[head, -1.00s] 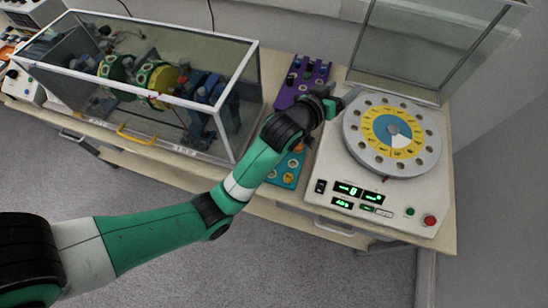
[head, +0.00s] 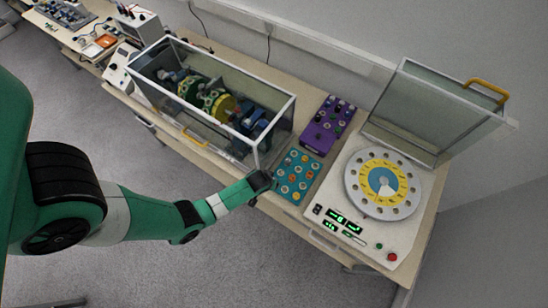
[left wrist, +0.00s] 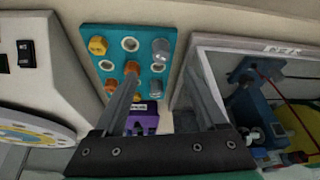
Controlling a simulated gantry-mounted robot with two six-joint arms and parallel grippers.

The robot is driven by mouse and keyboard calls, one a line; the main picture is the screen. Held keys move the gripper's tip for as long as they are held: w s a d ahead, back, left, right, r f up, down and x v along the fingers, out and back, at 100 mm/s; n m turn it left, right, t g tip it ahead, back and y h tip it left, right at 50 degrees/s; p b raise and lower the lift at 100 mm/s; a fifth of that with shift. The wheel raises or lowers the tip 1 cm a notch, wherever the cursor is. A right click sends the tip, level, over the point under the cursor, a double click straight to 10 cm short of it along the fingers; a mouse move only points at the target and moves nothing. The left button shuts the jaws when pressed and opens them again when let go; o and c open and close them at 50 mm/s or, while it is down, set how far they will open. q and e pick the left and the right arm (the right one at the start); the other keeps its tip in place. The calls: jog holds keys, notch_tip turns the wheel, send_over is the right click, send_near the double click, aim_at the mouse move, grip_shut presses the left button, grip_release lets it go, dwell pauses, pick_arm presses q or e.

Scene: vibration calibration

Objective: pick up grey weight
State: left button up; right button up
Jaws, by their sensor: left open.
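The teal tray (head: 297,176) lies on the bench between the glass-walled machine and the dial device. In the left wrist view the teal tray (left wrist: 144,57) holds a grey weight (left wrist: 161,48) at its upper right corner and a second grey weight (left wrist: 156,88) lower down. Orange and gold weights sit beside them. My left gripper (left wrist: 164,68) is open, its two fingers spread over the right part of the tray, with nothing between them in its hold. In the head view the left gripper (head: 263,181) is at the tray's left edge. My right gripper is not in view.
The glass-walled machine (head: 220,105) stands close to the left of the tray. A purple panel (head: 328,124) lies behind it. The dial device (head: 382,190) with its raised glass lid (head: 425,105) stands to the right. The floor in front is clear.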

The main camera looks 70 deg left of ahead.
pick_arm(q)
jog(key=b+x, duration=0.4)
jog(key=x, duration=0.1)
jog(key=shift+f, duration=0.25)
jog(key=shift+r, duration=0.1)
jog(key=b+x, duration=0.4)
jog(key=shift+s+a+f, duration=0.1)
jog(key=shift+f, duration=0.15)
jog(key=shift+a+f, duration=0.1)
jog(key=shift+f, duration=0.2)
grip_shut()
